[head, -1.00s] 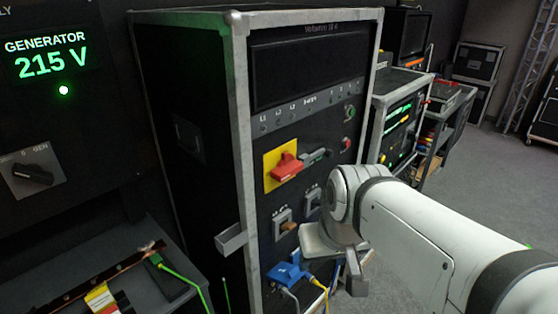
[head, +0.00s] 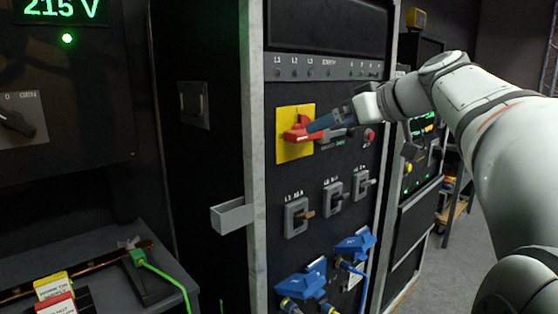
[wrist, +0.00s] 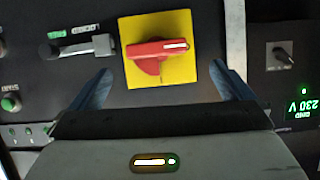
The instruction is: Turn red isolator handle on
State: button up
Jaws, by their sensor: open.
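The red isolator handle (head: 298,131) sits on a yellow plate (head: 290,153) on the black cabinet's front panel. In the wrist view the red handle (wrist: 152,50) lies crosswise on the yellow plate (wrist: 180,76). My gripper (head: 318,123) is in front of the panel at the handle, with blue fingers. In the wrist view my gripper (wrist: 161,72) is open, one finger to each side of the plate, and nothing is held. Contact with the handle cannot be told. A grey lever (wrist: 75,48) marked LOCKED and FREE is beside the plate.
Grey breakers (head: 297,216) and blue connectors (head: 302,280) with cables are below the handle. A grey bracket (head: 232,215) sticks out at the cabinet's left edge. A green START button (wrist: 10,103) shows in the wrist view. The generator display (head: 62,8) reads 215 V.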

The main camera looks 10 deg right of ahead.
aim_at(304, 130)
jog(key=b+x, duration=0.1)
jog(key=x, duration=0.6)
jog(key=shift+w+r, duration=0.15)
jog(key=shift+w, duration=0.35)
jog(key=shift+c, duration=0.6)
jog(key=c, duration=0.8)
